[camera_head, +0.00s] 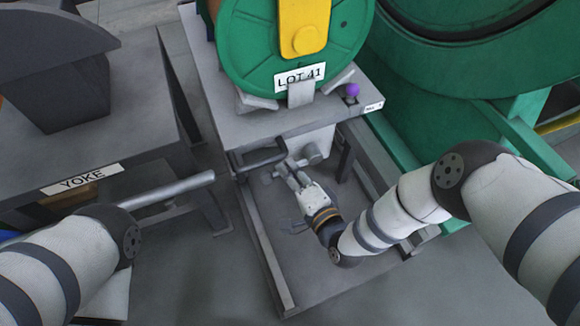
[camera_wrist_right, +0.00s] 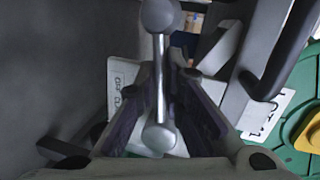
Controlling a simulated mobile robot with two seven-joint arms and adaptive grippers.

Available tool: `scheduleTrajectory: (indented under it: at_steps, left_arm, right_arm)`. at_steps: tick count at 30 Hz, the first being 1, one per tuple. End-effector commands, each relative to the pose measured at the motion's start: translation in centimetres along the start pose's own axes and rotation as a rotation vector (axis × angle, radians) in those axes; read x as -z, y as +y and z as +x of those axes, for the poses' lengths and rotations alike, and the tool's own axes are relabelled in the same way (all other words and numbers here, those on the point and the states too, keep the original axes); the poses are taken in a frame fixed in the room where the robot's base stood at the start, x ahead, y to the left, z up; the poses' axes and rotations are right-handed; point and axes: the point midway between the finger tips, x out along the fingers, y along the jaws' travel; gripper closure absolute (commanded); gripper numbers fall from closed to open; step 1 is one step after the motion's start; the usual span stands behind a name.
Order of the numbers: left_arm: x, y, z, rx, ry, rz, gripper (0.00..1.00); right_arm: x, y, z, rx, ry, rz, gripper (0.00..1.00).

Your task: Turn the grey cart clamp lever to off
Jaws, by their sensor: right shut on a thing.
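The grey clamp lever (camera_wrist_right: 160,80) is a thin metal rod with a round knob at each end, in the right wrist view. My right gripper (camera_wrist_right: 165,85) is shut on it, with a dark finger on each side of the rod.
A dark handle (camera_head: 258,160) sticks out of the cart front, close left of my right gripper. A green reel (camera_head: 250,60) marked LOT 41 sits on the cart. The YOKE table (camera_head: 130,150) stands left, and green machinery (camera_head: 430,70) stands right.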

Motion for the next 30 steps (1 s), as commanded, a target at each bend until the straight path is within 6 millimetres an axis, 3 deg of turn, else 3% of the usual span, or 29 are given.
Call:
scheduleTrajectory:
  at_steps: [9,26,27,29,30]
  left_arm:
    - [0.03,0.01,0.03,0.000,-0.001,0.000,1.00]
    - [0.03,0.01,0.04,0.000,-0.001,0.001,1.00]
    - [0.04,0.01,0.04,0.000,-0.001,0.001,1.00]
    - [0.04,0.01,0.04,0.000,-0.001,0.001,1.00]
    - [0.04,0.01,0.04,0.000,-0.001,0.001,1.00]
  right_arm:
    - [0.12,0.86,0.07,-0.017,0.023,-0.108,1.00]
    - [0.26,1.05,0.11,-0.021,0.030,-0.132,1.00]
    - [0.27,1.05,0.11,-0.021,0.030,-0.132,0.82]
    - [0.24,1.03,0.12,-0.021,0.030,-0.132,0.70]
    - [0.22,1.01,0.12,-0.021,0.029,-0.131,0.70]
